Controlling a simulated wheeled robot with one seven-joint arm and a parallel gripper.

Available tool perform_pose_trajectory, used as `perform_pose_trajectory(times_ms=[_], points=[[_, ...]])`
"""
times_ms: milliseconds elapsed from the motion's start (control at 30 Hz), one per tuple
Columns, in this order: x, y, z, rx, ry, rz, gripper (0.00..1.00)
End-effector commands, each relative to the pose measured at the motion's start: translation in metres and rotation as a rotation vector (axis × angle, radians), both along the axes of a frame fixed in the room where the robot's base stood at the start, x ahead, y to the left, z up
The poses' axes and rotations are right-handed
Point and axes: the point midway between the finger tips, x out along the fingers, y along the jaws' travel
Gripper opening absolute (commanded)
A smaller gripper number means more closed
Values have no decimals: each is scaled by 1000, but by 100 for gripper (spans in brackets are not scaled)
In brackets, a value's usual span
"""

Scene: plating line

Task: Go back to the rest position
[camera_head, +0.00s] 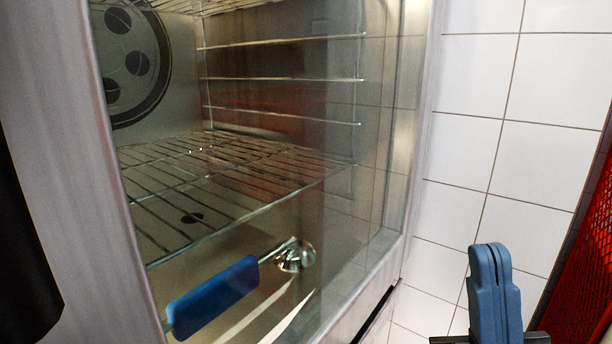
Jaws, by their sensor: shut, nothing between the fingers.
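My gripper (489,252) shows at the lower right, with blue fingers pointing up. The two fingers are together and nothing shows between them. It stands in front of the white tiled wall, to the right of the oven (365,318) and apart from it. The rest of my arm is below the picture edge and hidden.
The oven has a glass front, wire racks (240,165) and a round fan cover (133,58) inside. A blue handle (213,296) with a shiny metal end (295,256) shows low at the glass. A red mesh panel (590,250) stands at the right edge.

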Motion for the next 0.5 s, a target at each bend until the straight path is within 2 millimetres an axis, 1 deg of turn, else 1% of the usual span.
perform_pose_trajectory(times_ms=[33,100,267,300,367,500], points=[[-7,-3,-13,24,76,4,0],[-15,-8,-31,56,174,8,0],[-39,-19,-71,122,402,17,0],[-47,-21,-81,138,460,20,0],[-59,-25,-96,159,544,22,0],[-91,-35,-128,205,743,25,0]])
